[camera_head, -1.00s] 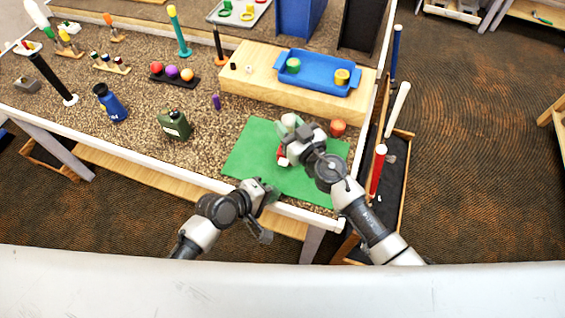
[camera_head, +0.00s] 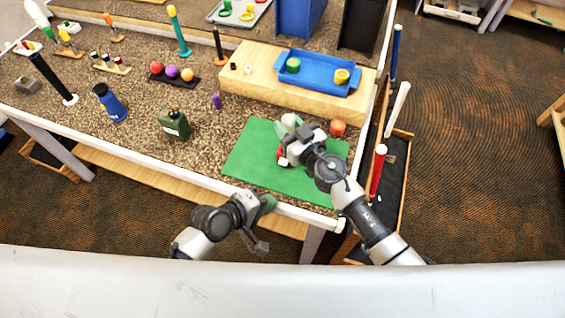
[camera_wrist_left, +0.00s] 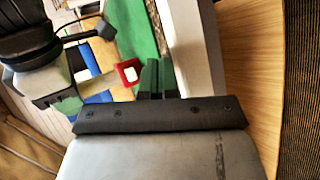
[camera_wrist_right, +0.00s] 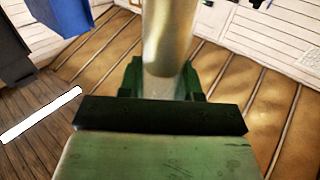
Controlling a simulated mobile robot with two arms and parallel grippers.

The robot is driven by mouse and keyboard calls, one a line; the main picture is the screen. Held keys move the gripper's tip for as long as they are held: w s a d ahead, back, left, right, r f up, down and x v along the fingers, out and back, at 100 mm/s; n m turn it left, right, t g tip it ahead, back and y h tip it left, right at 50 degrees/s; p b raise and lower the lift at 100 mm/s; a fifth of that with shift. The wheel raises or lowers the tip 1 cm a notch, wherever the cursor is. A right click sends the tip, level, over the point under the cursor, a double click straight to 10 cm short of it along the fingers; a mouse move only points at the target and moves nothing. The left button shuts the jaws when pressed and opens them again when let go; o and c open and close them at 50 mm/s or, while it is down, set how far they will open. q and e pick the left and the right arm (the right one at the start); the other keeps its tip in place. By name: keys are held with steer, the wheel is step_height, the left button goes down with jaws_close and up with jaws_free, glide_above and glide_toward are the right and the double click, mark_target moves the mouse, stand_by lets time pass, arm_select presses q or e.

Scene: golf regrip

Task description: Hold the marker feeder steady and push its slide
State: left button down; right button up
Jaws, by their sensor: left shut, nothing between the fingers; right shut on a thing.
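The marker feeder stands on the green mat (camera_head: 245,160), mostly hidden behind my right gripper (camera_head: 292,137). Its red base (camera_head: 282,160) with a white part shows below the gripper, and a pale rounded top (camera_head: 290,119) shows above. The red frame with a white centre (camera_wrist_left: 128,73) also shows in the left wrist view. My right gripper is shut on the feeder's pale upright tube (camera_wrist_right: 170,35), seen between the fingers in the right wrist view. My left gripper (camera_head: 268,203) is shut and empty near the table's front edge, apart from the feeder; its fingers (camera_wrist_left: 157,78) are together.
A reddish-orange round object (camera_head: 338,128) sits just right of the feeder. A wooden platform with a blue tray (camera_head: 318,84) stands behind. A green canister (camera_head: 174,124) and a blue bottle (camera_head: 111,103) stand to the left. The mat's left part is clear.

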mark_target(278, 182)
arm_select(q)
steer(key=shift+w+d, duration=0.4)
steer(key=shift+w, duration=0.85)
steer(key=shift+w+d, duration=0.45)
steer(key=shift+w, duration=0.8)
steer(key=shift+w+d, duration=0.4)
steer(key=shift+w, duration=0.85)
steer(key=shift+w, duration=0.15)
steer(key=shift+w+d, duration=0.1)
steer(key=shift+w, duration=0.15)
steer(key=shift+w+d, duration=0.25)
steer(key=shift+w, duration=0.55)
steer(key=shift+s, duration=0.1)
steer(key=shift+s+a, duration=0.2)
steer(key=shift+s, duration=0.4)
steer(key=shift+s+a, duration=0.2)
steer(key=shift+s, duration=0.35)
steer(key=shift+s+a, duration=0.25)
steer(key=shift+s, duration=0.55)
steer(key=shift+s+a, duration=0.25)
steer(key=shift+s, duration=0.55)
steer(key=shift+s+a, duration=0.25)
steer(key=shift+s, duration=0.55)
